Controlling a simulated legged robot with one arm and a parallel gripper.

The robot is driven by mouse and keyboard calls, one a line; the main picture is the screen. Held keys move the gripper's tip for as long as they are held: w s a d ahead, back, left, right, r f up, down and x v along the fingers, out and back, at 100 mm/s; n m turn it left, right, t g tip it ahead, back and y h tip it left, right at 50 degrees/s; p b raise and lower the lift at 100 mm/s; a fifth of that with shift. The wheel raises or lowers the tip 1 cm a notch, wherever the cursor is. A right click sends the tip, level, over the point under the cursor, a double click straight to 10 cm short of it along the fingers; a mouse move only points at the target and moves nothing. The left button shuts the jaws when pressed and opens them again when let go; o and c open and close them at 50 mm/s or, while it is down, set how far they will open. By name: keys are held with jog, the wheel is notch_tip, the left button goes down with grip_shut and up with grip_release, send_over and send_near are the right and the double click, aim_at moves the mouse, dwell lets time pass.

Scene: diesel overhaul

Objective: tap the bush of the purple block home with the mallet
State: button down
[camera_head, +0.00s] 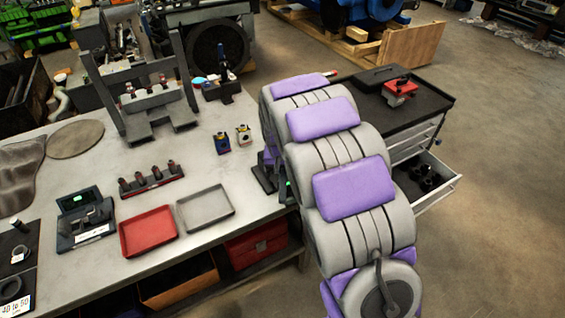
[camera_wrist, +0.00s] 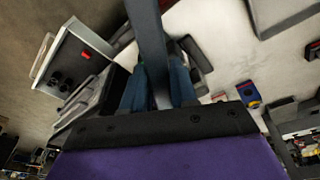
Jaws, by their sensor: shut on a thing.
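My gripper (camera_wrist: 158,98) is shut on a long dark bar (camera_wrist: 152,45), which looks like the mallet's handle. The bar runs up the wrist view between the two blue-grey fingers; I cannot make out the mallet's head. In the head view my own arm hides the gripper. The blue one also shows in the wrist view (camera_wrist: 248,93), right of the gripper. Neither is clearly purple, and I cannot tell how any bush sits.
The grey bench (camera_head: 90,185) bears a red tray (camera_head: 148,231), a grey tray (camera_head: 205,207), a rack of several dark parts (camera_head: 151,180) and a metal stand (camera_head: 155,110). A cabinet with a black top (camera_head: 425,105) and an open drawer (camera_head: 432,190) stands right of my arm.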

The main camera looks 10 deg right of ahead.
jog(key=shift+w+r, duration=0.1)
jog(key=shift+r, duration=0.55)
jog(key=shift+r+p, duration=0.6)
jog(key=shift+r, duration=1)
jog(key=shift+w+d+r+g+p, duration=0.1)
jog(key=shift+w+r+g+p, duration=0.15)
jog(key=shift+r+g+p, duration=0.6)
jog(key=shift+f, duration=0.2)
jog(key=shift+s+f, duration=0.1)
jog(key=shift+s, duration=0.1)
